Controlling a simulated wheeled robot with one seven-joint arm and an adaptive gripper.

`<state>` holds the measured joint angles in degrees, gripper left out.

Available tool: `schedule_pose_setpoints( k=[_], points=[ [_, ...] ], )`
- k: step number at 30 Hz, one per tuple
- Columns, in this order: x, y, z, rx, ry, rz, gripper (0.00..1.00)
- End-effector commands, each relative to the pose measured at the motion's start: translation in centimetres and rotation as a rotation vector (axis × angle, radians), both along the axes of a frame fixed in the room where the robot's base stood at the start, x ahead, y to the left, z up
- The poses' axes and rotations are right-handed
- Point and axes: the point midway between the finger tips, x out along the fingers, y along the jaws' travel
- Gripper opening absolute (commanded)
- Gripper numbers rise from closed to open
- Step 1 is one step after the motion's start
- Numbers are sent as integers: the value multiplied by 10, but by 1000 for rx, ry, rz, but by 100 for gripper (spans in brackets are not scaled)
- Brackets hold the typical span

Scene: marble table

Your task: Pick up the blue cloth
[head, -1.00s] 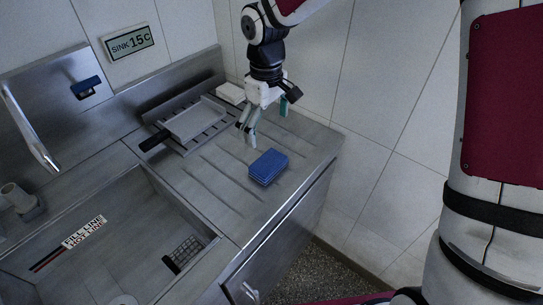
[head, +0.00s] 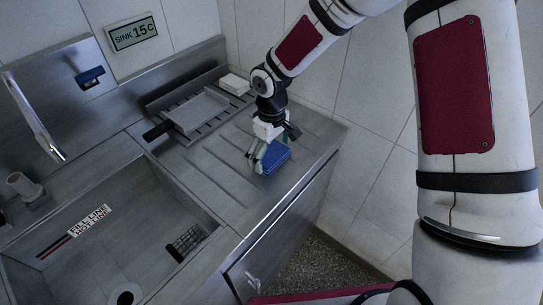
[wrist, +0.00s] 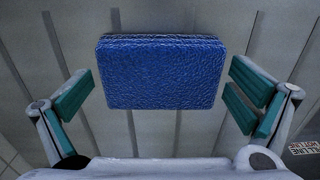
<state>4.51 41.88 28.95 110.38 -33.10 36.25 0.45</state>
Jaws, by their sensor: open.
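The blue cloth (head: 277,154) is a folded, thick rectangular block lying on the ribbed metal drainboard, near its right edge. My gripper (head: 260,162) is at the cloth in the head view and hides part of it. In the wrist view, the blue cloth (wrist: 162,72) is centred ahead of my gripper (wrist: 160,98). The green finger pads stand wide apart, one on each side of the cloth, with a gap to it on both sides. The gripper is open and empty.
A grey tray with a black handle (head: 196,111) lies on the rack behind, with a white block (head: 234,84) beyond it. The sink basin (head: 100,225) is at the left front. The drainboard's right edge drops to the floor.

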Motion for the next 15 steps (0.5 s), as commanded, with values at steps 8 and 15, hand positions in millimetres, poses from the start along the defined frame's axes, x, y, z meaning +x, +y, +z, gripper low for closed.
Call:
schedule_pose_setpoints(
  k=[8, 15],
  points=[
    [0, 0, -4, 0, -1, 0, 100],
    [0, 0, -3, 0, -1, 0, 63]
  ],
)
